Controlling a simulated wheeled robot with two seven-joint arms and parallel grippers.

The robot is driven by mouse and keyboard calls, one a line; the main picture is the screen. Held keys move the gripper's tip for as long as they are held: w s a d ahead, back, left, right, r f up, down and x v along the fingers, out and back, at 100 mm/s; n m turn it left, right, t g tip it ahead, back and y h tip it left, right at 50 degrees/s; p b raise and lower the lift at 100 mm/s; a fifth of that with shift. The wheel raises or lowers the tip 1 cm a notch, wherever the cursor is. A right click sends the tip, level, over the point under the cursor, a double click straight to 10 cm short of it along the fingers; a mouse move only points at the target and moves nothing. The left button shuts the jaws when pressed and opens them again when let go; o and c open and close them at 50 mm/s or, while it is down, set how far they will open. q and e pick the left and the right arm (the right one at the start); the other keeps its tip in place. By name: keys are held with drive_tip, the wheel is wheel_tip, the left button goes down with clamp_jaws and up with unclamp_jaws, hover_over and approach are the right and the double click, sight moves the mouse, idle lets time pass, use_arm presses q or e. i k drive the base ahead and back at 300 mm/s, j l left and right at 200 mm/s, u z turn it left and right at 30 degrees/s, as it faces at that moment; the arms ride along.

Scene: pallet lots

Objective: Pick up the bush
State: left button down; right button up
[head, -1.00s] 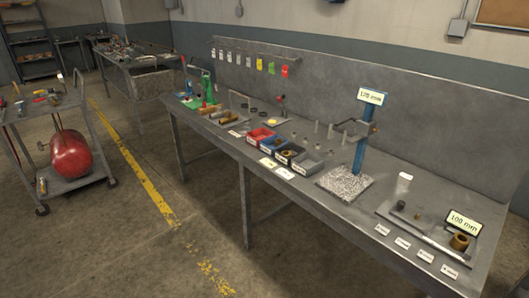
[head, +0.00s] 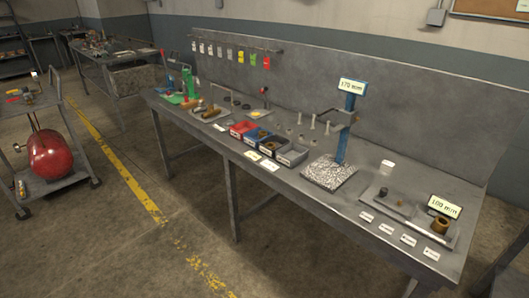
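A brass-coloured cylindrical bush (head: 440,225) stands upright on a flat grey plate (head: 412,220) at the right end of the long grey workbench (head: 300,195). A display reading 100 mm (head: 444,206) stands just behind it. A small dark cylinder (head: 383,192) and a tiny brass-coloured piece (head: 400,203) are on the same plate, to the left. Another brownish round part shows in one of the small bins, too small to make out. Neither of my grippers is in view.
A blue stand with a 170 mm display (head: 350,105) rises from a speckled plate (head: 329,173) left of the bush. Small bins (head: 291,154) and several pale pins stand farther left. A cart with a red tank (head: 55,155) is at left. Floor before the bench is clear.

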sight(441, 224)
drive_tip(key=z, duration=1.4)
